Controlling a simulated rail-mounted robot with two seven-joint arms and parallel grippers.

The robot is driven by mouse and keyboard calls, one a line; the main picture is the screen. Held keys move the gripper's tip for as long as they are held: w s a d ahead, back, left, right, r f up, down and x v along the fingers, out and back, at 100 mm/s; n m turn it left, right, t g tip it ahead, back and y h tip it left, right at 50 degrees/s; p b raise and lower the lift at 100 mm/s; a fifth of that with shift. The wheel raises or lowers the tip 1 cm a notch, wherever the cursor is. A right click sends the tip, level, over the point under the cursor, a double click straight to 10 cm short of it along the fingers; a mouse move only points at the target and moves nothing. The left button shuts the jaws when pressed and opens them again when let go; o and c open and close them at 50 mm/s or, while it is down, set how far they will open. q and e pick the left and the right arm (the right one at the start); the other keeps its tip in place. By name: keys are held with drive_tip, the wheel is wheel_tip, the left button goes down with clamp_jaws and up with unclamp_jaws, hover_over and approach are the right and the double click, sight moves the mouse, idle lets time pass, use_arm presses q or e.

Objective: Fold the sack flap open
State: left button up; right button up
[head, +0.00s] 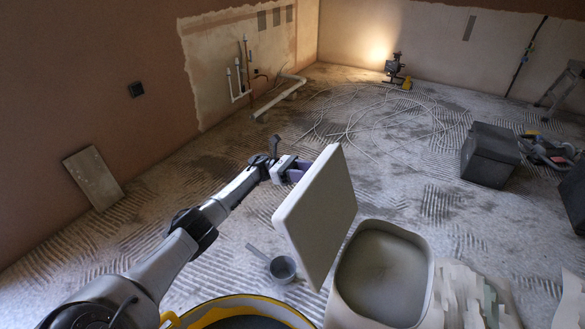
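A pale open-topped container (427,275) with a rounded rim stands at the bottom centre, its inside dark and greyish. A thick white panel (322,215) stands tilted at its left side; I cannot tell whether it is joined to the container. Creased, ragged-edged pale sheets (462,297), perhaps the sack, lie right of the container. No clear flap shows. My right gripper is not in view.
A yellow-rimmed bucket (262,300) and a grey scoop-like pan (283,268) are at the lower left of the container. A dark box (489,157) stands at right. Loose cable (375,118) lies at the back. The ridged floor at centre left is mostly clear.

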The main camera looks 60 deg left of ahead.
use_arm(q)
drive_tip(key=shift+v, duration=2.15)
drive_tip(key=shift+a, duration=0.1)
